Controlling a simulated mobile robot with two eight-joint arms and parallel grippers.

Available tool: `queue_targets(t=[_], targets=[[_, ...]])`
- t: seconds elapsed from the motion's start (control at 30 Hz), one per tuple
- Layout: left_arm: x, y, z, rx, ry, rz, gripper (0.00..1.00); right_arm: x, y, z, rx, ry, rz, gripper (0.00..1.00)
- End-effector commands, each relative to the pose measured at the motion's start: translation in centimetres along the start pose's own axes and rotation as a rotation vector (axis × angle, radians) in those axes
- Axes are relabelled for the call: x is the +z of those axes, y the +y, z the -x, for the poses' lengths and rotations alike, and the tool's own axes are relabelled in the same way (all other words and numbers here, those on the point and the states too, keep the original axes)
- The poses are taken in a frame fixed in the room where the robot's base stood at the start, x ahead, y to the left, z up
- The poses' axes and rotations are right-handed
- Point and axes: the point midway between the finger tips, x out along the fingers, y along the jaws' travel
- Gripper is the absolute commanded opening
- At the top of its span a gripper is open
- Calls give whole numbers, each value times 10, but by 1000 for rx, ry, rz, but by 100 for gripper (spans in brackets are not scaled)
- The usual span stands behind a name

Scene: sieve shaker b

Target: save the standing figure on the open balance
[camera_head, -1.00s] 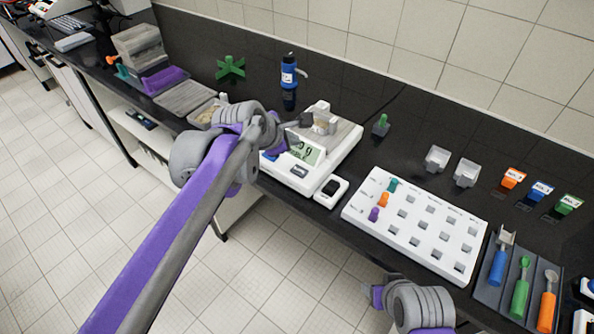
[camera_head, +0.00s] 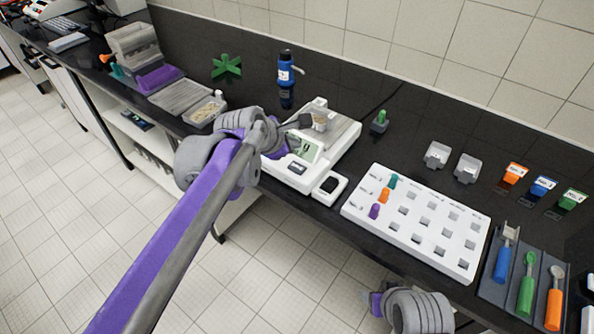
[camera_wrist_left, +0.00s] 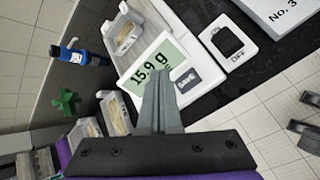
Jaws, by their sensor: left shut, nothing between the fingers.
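The open balance (camera_head: 345,140) is white and stands on the dark bench; it also shows in the left wrist view (camera_wrist_left: 205,100). Its display (camera_wrist_left: 152,73) reads 15.9 g. A dark key (camera_wrist_left: 187,79) sits beside the display. A clear boat with pale grains (camera_wrist_left: 127,38) is on the pan; it shows in the head view too (camera_head: 320,120). My left gripper (camera_wrist_left: 158,78) is shut and empty, its fingertips over the balance front, overlapping the display's lower edge; contact cannot be told. My right gripper (camera_head: 373,303) is low at the bottom, its fingers unclear.
A small white unit with a dark key (camera_head: 329,186) adjoins the balance. A white rack (camera_head: 415,220) with coloured plugs stands to the right, with tools in a dark tray (camera_head: 495,280). A blue bottle (camera_head: 286,78) and green cross (camera_head: 227,67) are behind. A grain tray (camera_head: 205,113) is left.

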Motion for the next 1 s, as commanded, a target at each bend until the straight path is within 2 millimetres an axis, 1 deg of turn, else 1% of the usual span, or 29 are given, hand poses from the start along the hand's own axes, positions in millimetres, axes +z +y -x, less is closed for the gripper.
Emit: queue_targets(t=[0.03, 0.13, 0.33, 0.47, 1.0], targets=[[-7, -7, -9, -2, 1, 1, 0, 7, 0, -10, 0, -4, 0, 59], [-14, -14, -20, -1, 1, 1, 0, 14, 0, -19, 0, -8, 0, 59], [-24, -24, -33, -1, 1, 0, 0, 19, 0, -28, 0, -12, 0, 59], [-26, -26, -35, -1, 0, 0, 0, 20, 0, -29, 0, -12, 0, 59], [-26, -26, -35, 0, 0, 0, 0, 20, 0, -29, 0, -12, 0, 59]])
